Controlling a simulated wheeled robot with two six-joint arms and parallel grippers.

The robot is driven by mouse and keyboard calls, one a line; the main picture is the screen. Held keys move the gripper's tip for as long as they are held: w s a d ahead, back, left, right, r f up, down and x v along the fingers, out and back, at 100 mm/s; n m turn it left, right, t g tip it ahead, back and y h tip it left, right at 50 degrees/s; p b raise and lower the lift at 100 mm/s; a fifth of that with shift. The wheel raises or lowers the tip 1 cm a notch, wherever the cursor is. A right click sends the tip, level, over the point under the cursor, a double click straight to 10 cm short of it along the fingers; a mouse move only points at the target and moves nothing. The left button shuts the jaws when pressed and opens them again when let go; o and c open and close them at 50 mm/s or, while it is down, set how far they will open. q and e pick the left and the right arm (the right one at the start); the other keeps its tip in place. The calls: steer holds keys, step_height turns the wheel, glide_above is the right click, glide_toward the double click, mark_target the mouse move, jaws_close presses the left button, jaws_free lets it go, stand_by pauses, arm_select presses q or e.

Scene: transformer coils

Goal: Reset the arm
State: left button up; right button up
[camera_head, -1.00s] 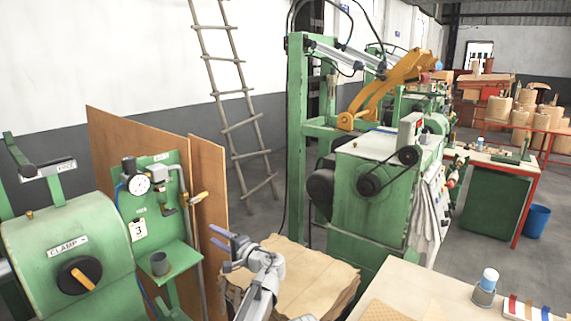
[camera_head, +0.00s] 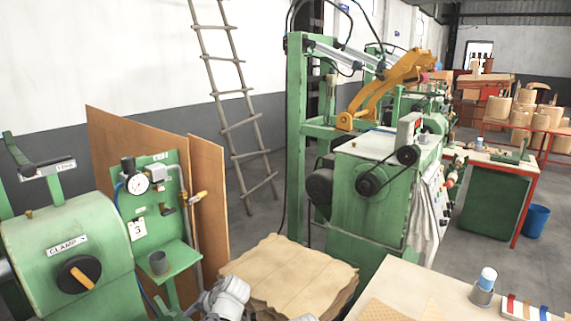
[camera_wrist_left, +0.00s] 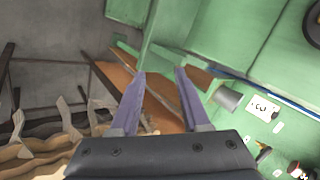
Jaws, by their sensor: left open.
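My left gripper (camera_wrist_left: 161,75) shows in the left wrist view with its two purple fingers apart and nothing between them. Behind the fingers are a brown board (camera_wrist_left: 160,112) and green machine surfaces. In the head view only a grey part of my left arm shows at the bottom edge, in front of the stack of brown sheets (camera_head: 290,275); its fingers are out of that view. My right gripper is in neither view.
A green clamp machine (camera_head: 65,235) and a gauge panel (camera_head: 155,195) holding a grey cup (camera_head: 159,263) stand at the left. A large green machine (camera_head: 375,185) stands behind the sheets. A pale table (camera_head: 420,285) carries a small bottle (camera_head: 485,285) at the lower right.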

arm_select(q)
steer(key=s+d+f+n+g+h, duration=0.1)
steer(key=s+d+f+h, duration=0.25)
steer(key=s, duration=0.25)
steer(key=s+d+f+n+g+h, duration=0.1)
steer(key=s+d+f+g+h, duration=0.1)
steer(key=s+d+h, duration=0.25)
steer(key=s+d+m+y, duration=0.1)
steer(key=s+d+m, duration=0.2)
steer(key=s+d, duration=0.4)
steer(key=d, duration=0.4)
steer(key=shift+r+m+g+y, duration=0.15)
steer(key=shift+m+g+y, duration=0.15)
steer(key=shift+y, duration=0.1)
steer(key=shift+a, duration=0.15)
